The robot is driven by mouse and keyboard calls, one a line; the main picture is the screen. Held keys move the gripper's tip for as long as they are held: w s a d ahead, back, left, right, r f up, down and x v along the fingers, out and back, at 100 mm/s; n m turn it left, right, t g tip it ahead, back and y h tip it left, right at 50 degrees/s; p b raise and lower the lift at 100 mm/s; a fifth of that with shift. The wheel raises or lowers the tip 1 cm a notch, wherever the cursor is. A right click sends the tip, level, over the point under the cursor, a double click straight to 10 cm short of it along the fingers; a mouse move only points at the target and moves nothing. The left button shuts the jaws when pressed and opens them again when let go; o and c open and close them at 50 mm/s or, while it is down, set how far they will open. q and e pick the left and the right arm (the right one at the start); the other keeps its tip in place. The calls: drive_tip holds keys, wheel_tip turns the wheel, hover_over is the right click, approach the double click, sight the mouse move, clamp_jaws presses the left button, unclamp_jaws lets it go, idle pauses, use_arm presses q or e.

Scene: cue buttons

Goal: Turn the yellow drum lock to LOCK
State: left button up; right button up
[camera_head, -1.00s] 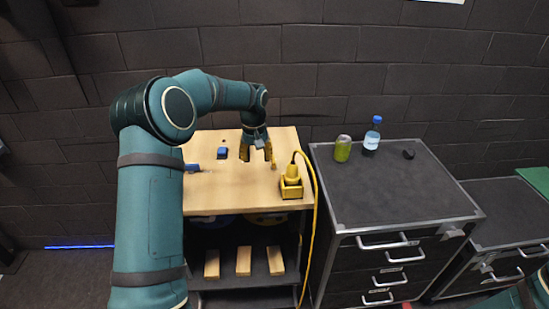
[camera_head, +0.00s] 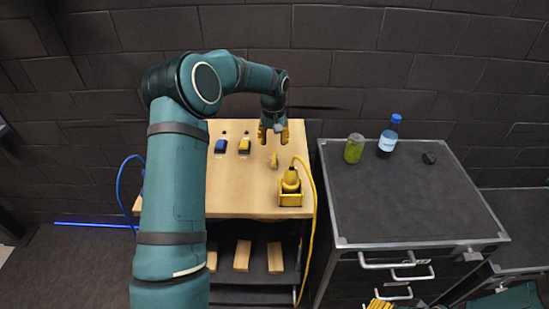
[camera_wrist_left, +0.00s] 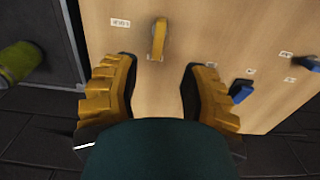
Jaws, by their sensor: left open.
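The yellow drum lock shows as a small yellow handle (camera_head: 274,160) on the wooden top in the head view. In the left wrist view its yellow handle (camera_wrist_left: 159,40) stands beyond my fingertips, roughly in line with the gap between them. Small white labels (camera_wrist_left: 120,22) lie beside it; their lettering is too small to read. My left gripper (camera_head: 273,135) is open and empty, pointing down just behind the handle in the head view. Its two yellow fingers (camera_wrist_left: 158,88) are wide apart in the wrist view. My right gripper (camera_head: 380,304) shows only partly at the bottom edge.
A green can (camera_head: 354,148) and a bottle (camera_head: 388,136) stand on the grey cabinet (camera_head: 400,200).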

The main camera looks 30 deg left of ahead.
sight(274, 158)
use_arm(q)
drive_tip(key=f, duration=0.9)
drive_tip(key=shift+w, duration=0.2)
drive_tip(key=shift+o, duration=0.2)
clamp_jaws()
